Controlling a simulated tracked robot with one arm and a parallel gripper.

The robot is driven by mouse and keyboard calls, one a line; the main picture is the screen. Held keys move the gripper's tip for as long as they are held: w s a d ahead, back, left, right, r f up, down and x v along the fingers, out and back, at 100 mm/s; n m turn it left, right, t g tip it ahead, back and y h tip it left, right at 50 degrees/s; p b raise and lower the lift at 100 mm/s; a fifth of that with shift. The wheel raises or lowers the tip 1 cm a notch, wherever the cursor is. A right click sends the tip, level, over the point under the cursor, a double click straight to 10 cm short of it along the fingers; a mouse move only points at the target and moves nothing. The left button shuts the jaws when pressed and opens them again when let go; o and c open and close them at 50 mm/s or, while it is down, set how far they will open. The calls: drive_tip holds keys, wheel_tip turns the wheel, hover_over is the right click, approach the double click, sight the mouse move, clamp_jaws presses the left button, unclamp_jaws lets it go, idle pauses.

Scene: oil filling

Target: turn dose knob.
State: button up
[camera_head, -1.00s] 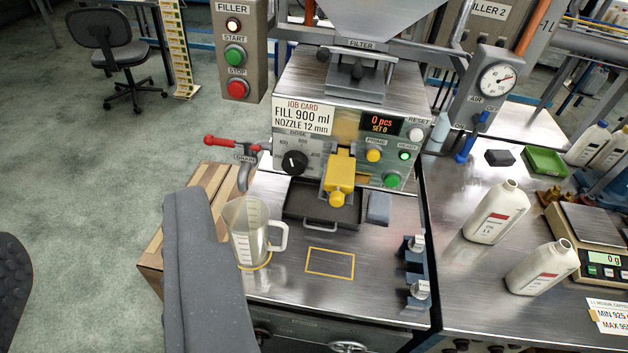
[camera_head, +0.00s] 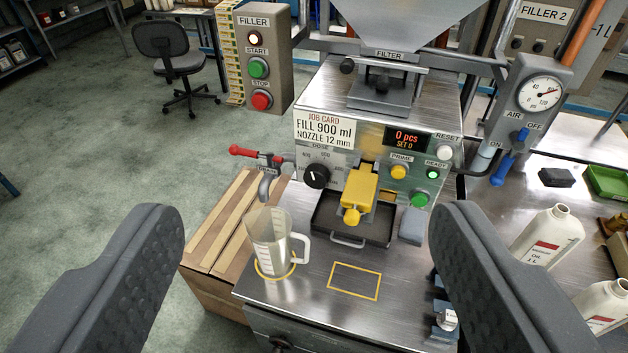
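The black dose knob (camera_head: 316,176) is on the left of the filler's front panel (camera_head: 378,146), under the job card (camera_head: 324,130) that reads FILL 900 ml, NOZZLE 12 mm. Its pale pointer mark is up and to the left; the exact scale value is too small to read. My gripper (camera_head: 305,255) is open and empty. Its two dark grey padded fingers stand wide apart in the lower left and lower right. The knob lies farther off, between and beyond the fingers, and nothing touches it.
A clear measuring jug (camera_head: 272,242) stands on a yellow ring below the knob. A red-handled drain lever (camera_head: 258,152) sticks out to the left. A yellow nozzle block (camera_head: 357,195) hangs right of the knob over a dark tray (camera_head: 340,220). White bottles (camera_head: 548,237) stand at the right.

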sight(314, 182)
drive_tip(key=w+a+f+t+y+p, duration=0.15)
drive_tip(key=w+a+f, duration=0.25)
drive_tip(key=w+f, duration=0.55)
drive_tip(key=w+a+f+h+p, duration=0.1)
drive_tip(key=w+a+f+p, duration=0.3)
drive_tip(key=w, duration=1)
drive_tip(key=w+d+f+m+h+p, duration=0.15)
drive_tip(key=f+h, duration=0.25)
drive_tip(key=f, duration=0.7)
drive_tip(key=w+d+f+h+p, duration=0.1)
drive_tip(key=w+d+f+h, duration=0.15)
drive_tip(key=f, duration=0.95)
drive_tip(key=shift+h, duration=0.4)
drive_tip(key=x, duration=1.2)
drive_tip(key=shift+w+a, duration=0.1)
drive_tip(key=shift+w, duration=0.05)
drive_tip(key=c, duration=1)
